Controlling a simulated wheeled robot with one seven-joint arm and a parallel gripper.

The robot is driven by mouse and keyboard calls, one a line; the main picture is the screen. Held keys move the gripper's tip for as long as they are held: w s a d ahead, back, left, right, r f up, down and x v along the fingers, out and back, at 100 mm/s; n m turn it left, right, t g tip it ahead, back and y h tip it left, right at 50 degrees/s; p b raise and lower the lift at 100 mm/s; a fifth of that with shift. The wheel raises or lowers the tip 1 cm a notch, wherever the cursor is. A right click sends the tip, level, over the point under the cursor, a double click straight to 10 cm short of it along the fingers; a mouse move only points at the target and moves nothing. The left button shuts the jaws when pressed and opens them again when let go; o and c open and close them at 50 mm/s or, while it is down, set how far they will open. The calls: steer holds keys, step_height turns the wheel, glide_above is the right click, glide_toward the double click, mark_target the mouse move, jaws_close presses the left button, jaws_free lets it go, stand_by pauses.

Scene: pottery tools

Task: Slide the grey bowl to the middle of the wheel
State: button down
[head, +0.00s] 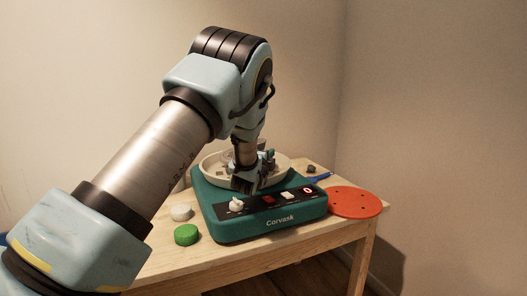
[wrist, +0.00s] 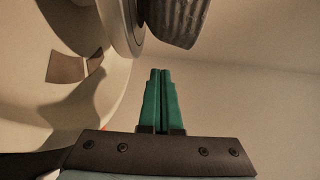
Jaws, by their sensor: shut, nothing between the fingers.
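The grey bowl (wrist: 178,22) shows in the wrist view as a dark, ribbed shape cut off by the top edge. It seems to sit against the pale grey wheel (wrist: 128,22), which is partly in view. My gripper (wrist: 161,72) has its two green fingers pressed together and empty. The fingertips point toward the bowl, with a visible gap between them in the picture. In the head view my arm reaches down over the teal pottery wheel machine (head: 262,232) and hides most of the wheel and bowl. I cannot tell there how far the bowl is off centre.
A cream splash pan (head: 212,172) surrounds the wheel, and its wall fills the left of the wrist view. A red disc (head: 356,203) lies right of the machine, with a blue tool (head: 320,177) behind. A green round piece (head: 186,234) and a whitish one (head: 181,212) lie left.

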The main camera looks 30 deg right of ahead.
steer(key=shift+w+a, duration=0.35)
steer(key=shift+w, duration=0.25)
steer(key=shift+w+a, duration=0.35)
steer(key=shift+w, duration=0.25)
steer(key=shift+w, duration=0.1)
steer(key=shift+w+a+f+b, duration=0.1)
steer(key=shift+w+a+b, duration=0.3)
steer(key=shift+w, duration=0.25)
steer(key=shift+w+a+b, duration=0.35)
steer(key=shift+w+b, duration=0.05)
steer(key=shift+w, duration=0.2)
steer(key=shift+d, duration=0.1)
